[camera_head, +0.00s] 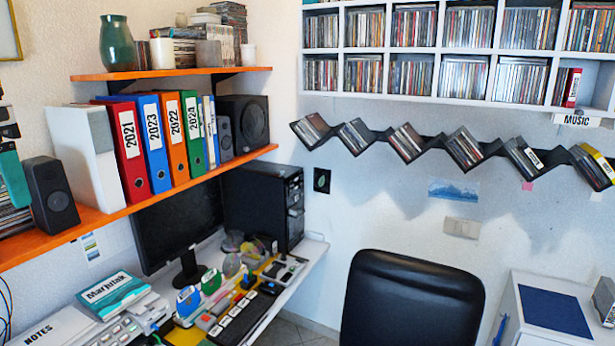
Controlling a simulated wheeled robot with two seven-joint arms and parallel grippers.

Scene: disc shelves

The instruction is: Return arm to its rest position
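A black, white and teal part (12,165) shows at the far left edge of the head view, in front of the orange shelf. It looks like the end of my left arm with its gripper, cut off by the picture edge. Its fingers cannot be made out clearly, so I cannot tell whether it is open, shut or holding something. My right arm and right gripper are not in view.
A lower orange shelf (110,222) holds binders and speakers. A cluttered desk (310,252) stands below it. A black chair (412,300) is in front, with a white cabinet (560,288) at right. Wall racks hold many discs (465,148).

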